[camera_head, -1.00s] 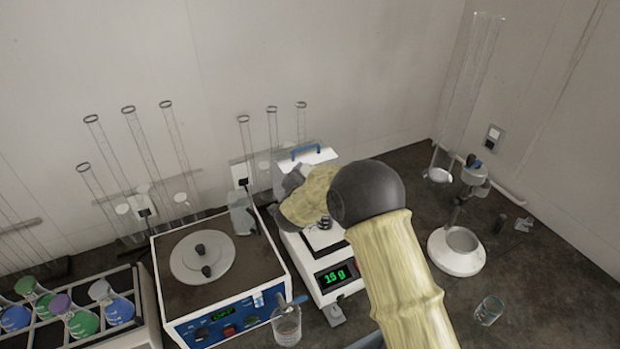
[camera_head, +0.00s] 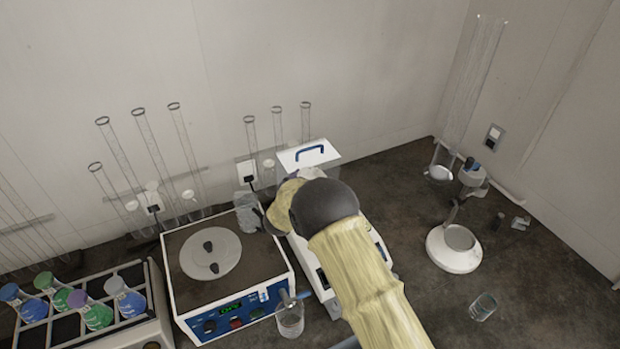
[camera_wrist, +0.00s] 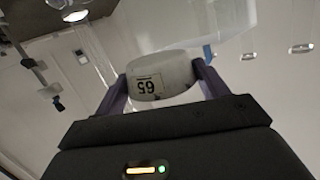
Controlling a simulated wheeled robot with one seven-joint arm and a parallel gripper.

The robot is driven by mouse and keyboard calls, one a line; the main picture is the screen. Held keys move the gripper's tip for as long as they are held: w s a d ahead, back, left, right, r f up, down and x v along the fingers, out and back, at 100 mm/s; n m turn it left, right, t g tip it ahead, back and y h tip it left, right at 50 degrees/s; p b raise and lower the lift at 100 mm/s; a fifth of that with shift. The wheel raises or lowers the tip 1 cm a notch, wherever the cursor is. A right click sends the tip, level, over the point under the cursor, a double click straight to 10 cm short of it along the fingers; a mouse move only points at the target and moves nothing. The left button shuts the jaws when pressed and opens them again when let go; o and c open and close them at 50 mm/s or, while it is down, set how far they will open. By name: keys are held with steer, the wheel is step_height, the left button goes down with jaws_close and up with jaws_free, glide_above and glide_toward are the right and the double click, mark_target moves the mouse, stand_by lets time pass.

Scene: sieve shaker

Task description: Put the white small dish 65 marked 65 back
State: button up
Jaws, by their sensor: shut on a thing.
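The white small dish (camera_wrist: 178,72) marked 65 shows in the wrist view, its label upside down. My gripper (camera_wrist: 160,84) is shut on it, with one dark finger on each side of the dish. In the head view my arm leans over the balance (camera_head: 319,283), and its wrist end is beside the back right corner of the blue-fronted hotplate-like device (camera_head: 187,292). My arm hides the dish and most of the gripper there.
Tall glass tubes (camera_head: 150,150) stand along the back wall. A clear bottle (camera_head: 246,212) stands close to my wrist. A beaker (camera_head: 290,318) is at the front. A flask rack (camera_head: 150,333) is at left. A white ring stand (camera_head: 452,258) and a small glass (camera_head: 483,306) are at right.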

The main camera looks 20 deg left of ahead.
steer(key=shift+n+h, duration=0.3)
steer(key=shift+n, duration=0.2)
